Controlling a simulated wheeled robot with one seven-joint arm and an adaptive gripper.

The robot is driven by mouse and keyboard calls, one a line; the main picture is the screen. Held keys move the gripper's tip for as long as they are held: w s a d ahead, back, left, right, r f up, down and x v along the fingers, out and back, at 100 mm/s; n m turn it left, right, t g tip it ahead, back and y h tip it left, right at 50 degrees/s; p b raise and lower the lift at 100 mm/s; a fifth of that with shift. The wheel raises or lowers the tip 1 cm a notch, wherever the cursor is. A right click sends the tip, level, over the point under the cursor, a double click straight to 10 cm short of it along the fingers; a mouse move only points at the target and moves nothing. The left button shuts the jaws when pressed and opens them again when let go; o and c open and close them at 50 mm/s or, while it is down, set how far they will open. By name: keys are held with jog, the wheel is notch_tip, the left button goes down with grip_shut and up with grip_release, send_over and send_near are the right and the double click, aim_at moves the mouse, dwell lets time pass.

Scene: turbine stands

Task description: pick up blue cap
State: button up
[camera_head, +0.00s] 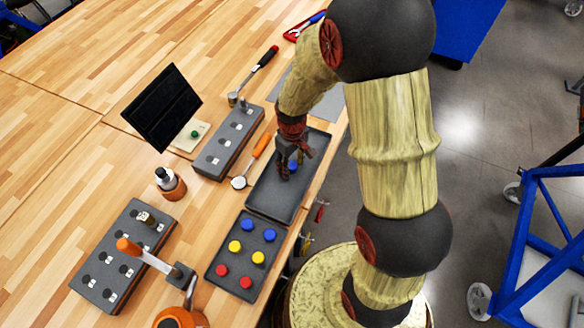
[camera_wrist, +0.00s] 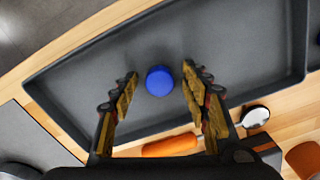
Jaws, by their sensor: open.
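A blue cap (camera_wrist: 159,81) lies in a dark grey tray (camera_wrist: 250,60). In the wrist view it sits between the tips of my open gripper (camera_wrist: 160,82), with a gap on both sides. In the head view my gripper (camera_head: 289,170) points down into the upper tray (camera_head: 265,196), and the blue cap (camera_head: 293,165) shows partly behind the fingers. Two other blue caps, one at the upper left (camera_head: 247,225) and one at the right (camera_head: 269,235), sit in the lower tray (camera_head: 216,262) with yellow and red caps.
An inspection mirror with an orange handle (camera_head: 261,146) lies left of the upper tray; the handle (camera_wrist: 171,145) also shows in the wrist view. A grey block with holes (camera_head: 228,142), a dark screen (camera_head: 162,107) and a small bottle (camera_head: 164,179) stand further left.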

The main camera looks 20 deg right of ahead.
aim_at(292, 165)
jog(key=c, duration=0.3)
jog(key=c, duration=0.6)
jog(key=shift+r, duration=0.1)
jog(key=shift+w+r, duration=0.1)
jog(key=shift+r, duration=0.45)
notch_tip(292, 165, up, 2)
jog(key=shift+r+p, duration=0.2)
jog(key=shift+p, duration=0.3)
jog(key=s+r+p, duration=0.2)
jog(key=s+r, duration=0.7)
jog(key=s, duration=0.5)
jog(key=shift+r, duration=0.15)
